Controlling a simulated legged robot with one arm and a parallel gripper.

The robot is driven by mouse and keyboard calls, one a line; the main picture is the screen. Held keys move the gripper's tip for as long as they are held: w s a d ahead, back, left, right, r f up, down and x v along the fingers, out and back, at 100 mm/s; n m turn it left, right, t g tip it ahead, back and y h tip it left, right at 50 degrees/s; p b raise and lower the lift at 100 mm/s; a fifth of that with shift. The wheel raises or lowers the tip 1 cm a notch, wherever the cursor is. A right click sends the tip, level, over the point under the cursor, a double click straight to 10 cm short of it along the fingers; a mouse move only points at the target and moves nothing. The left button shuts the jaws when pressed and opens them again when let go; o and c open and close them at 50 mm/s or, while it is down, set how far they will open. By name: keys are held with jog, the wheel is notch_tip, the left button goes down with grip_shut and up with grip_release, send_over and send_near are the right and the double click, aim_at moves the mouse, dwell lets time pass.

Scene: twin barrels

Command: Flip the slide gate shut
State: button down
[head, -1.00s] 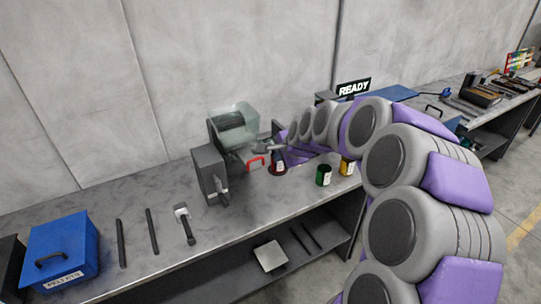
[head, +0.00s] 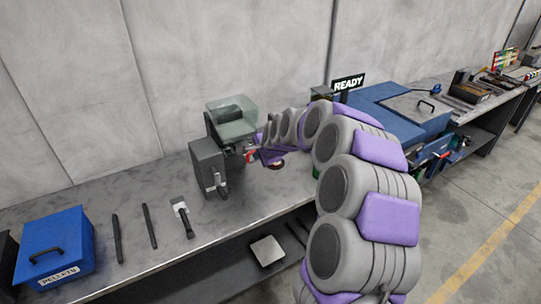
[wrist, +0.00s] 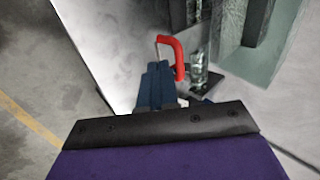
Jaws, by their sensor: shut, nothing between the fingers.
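The gate's red handle (wrist: 179,56) is a bent red bar on a metal fitting beside the clear hopper (wrist: 262,50) in the wrist view. My gripper (wrist: 157,68) is shut and empty. Its dark blue fingertips appear just left of the red handle; I cannot tell whether they touch it. In the head view the red handle (head: 251,156) is a small patch below the clear hopper (head: 232,119), partly hidden by my arm. The gate plate itself is not clearly visible, so its position cannot be told.
A grey machine box (head: 209,167) stands left of the hopper on the metal workbench (head: 120,185). A blue case (head: 55,247) and several dark tools lie further left. A blue machine (head: 390,105) and a READY sign (head: 348,83) are at right.

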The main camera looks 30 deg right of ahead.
aim_at(251, 153)
jog(key=shift+w+a+f, duration=0.1)
jog(key=shift+w, duration=0.85)
jog(key=shift+w+a+f, duration=0.1)
jog(key=shift+w, duration=0.85)
jog(key=w+p, duration=0.1)
jog(key=w+d+p, duration=0.1)
jog(key=w, duration=0.1)
jog(key=w+d+p, duration=0.1)
jog(key=shift+w+d+f, duration=0.1)
jog(key=shift+w+f, duration=0.05)
jog(key=shift+w, duration=0.45)
jog(key=shift+a, duration=0.55)
jog(key=shift+d, duration=0.1)
